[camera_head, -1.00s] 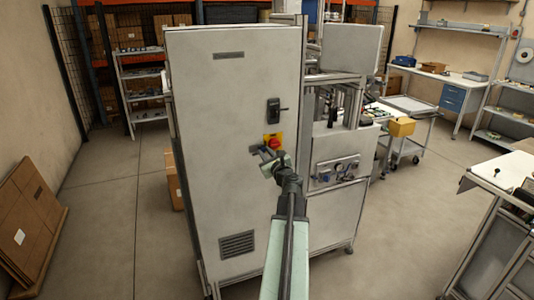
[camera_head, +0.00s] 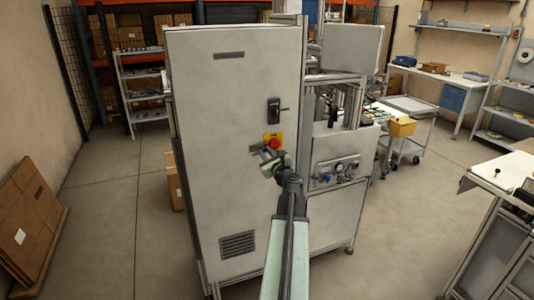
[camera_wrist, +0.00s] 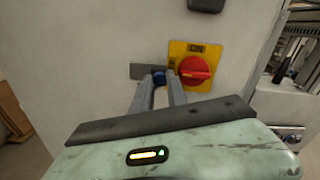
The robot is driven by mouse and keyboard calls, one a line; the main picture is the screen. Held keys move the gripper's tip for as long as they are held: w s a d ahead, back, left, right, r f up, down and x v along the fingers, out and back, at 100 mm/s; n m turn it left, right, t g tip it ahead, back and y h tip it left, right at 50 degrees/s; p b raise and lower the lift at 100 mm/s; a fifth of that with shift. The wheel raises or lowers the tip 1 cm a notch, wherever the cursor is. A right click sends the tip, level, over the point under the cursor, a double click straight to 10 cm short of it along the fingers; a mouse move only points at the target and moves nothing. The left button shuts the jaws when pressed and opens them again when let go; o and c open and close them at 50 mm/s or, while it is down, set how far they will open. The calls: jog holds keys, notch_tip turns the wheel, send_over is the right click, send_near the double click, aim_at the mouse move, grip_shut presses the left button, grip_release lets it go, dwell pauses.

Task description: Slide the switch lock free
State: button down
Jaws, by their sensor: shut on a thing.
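A red rotary switch on a yellow plate (camera_wrist: 193,71) is fixed to the pale cabinet door; in the head view its red knob (camera_head: 274,142) is just above my gripper. To its left in the wrist view is a flat grey metal strip (camera_wrist: 139,71). A small blue piece (camera_wrist: 159,76), apparently the grip of the switch lock, is at the strip's right end. My gripper (camera_wrist: 158,84) is shut on this blue piece, its fingertips hiding part of it. My gripper also shows in the head view (camera_head: 265,153), close to the door.
A black door handle (camera_head: 274,111) sits above the switch. A vent grille (camera_head: 237,244) is low on the door. A panel with gauges and fittings (camera_head: 335,171) stands to the right. The floor left of the cabinet is mostly clear.

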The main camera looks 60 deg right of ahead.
jog(key=shift+w+a, duration=0.75)
jog(key=shift+a, duration=0.3)
jog(key=c, duration=1.6)
grip_release()
jog(key=shift+w, duration=0.1)
